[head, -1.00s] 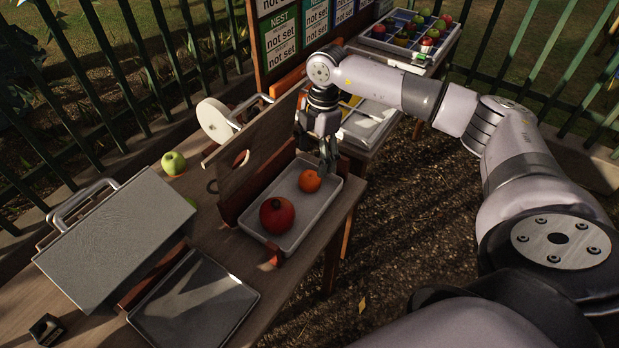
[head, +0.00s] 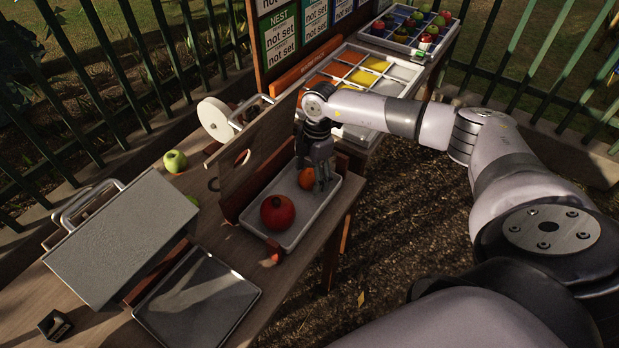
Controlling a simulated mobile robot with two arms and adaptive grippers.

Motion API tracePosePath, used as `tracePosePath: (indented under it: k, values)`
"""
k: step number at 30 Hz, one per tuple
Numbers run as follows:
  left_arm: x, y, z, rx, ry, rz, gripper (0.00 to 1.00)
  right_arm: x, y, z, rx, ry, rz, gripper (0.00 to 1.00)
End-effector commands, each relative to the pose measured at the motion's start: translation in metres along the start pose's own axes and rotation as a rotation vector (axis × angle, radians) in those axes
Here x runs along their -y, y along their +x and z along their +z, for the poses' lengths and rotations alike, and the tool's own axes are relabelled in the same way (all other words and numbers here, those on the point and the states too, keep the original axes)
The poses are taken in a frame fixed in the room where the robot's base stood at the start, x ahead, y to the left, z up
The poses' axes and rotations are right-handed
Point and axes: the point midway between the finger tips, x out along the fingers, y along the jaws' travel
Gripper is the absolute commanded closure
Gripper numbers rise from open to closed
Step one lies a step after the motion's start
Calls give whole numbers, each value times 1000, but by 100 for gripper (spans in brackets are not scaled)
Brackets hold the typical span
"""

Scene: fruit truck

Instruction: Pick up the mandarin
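The orange mandarin (head: 306,178) lies in a grey tray (head: 293,238) on the wooden table, behind a larger red fruit (head: 277,213). My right gripper (head: 319,186) points down over the tray at the mandarin's right side. Its fingers overlap part of the mandarin in the picture. I cannot tell whether they touch it or how far apart they are. My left gripper is not in view.
An upright wooden board (head: 262,150) stands along the tray's left side. A grey box (head: 122,238), a dark flat tray (head: 200,300) and a green apple (head: 175,161) are to the left. A divided tray (head: 402,72) and a fruit crate (head: 438,38) stand behind.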

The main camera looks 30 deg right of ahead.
Motion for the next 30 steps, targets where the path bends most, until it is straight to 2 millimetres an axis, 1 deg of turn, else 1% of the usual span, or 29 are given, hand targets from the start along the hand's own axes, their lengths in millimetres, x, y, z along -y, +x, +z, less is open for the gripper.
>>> tracePosePath:
  k: [1, 2, 24, 30]
  values:
    - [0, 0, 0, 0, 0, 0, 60, 0, 0, 0, 0, 0, 0, 35]
    - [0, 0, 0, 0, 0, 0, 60, 0, 0, 0, 0, 0, 0, 37]
    - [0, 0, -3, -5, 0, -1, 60, 0, -1, 0, -1, 0, 1, 85]
    - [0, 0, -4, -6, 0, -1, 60, 0, -1, 0, -1, 0, 1, 85]
